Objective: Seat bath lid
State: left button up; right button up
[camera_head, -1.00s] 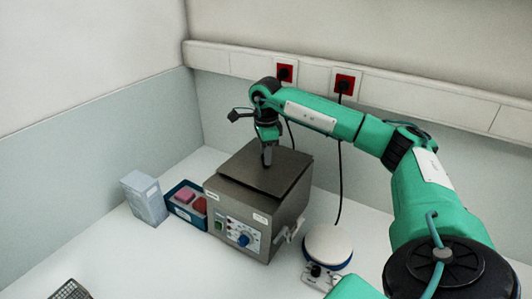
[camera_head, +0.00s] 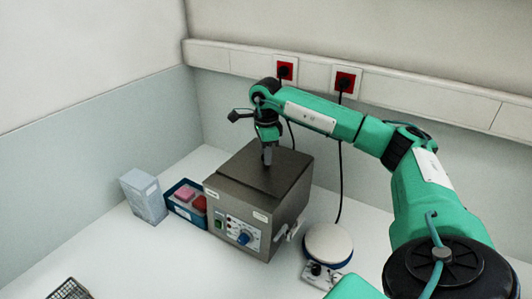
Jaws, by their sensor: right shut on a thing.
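The bath (camera_head: 268,221) is a grey-brown metal box with a control panel and a blue knob on its front, standing on the white bench. Its dark flat lid (camera_head: 235,176) lies over the top of the bath and looks level with the rim. Whether it is fully flush all round I cannot tell. My right gripper (camera_head: 267,158) points down at the middle of the lid and is shut on the lid's handle, which the fingers mostly hide. My left gripper is not in view.
Left of the bath stand a blue box (camera_head: 184,207) with pink and red items and a pale carton (camera_head: 144,196). A round white-topped stirrer (camera_head: 328,244) is at the right. A wire rack (camera_head: 70,290) shows at bottom left. Cables hang from two red wall sockets (camera_head: 345,82).

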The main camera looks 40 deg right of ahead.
dwell(0.3)
jog(key=o, duration=1.6)
jog(key=shift+f, duration=0.1)
jog(key=shift+c, duration=0.2)
jog(key=shift+r+p, duration=0.95)
jog(key=shift+r, duration=0.55)
jog(key=shift+r, duration=0.1)
jog(key=shift+r+p, duration=1)
jog(key=shift+r, duration=0.45)
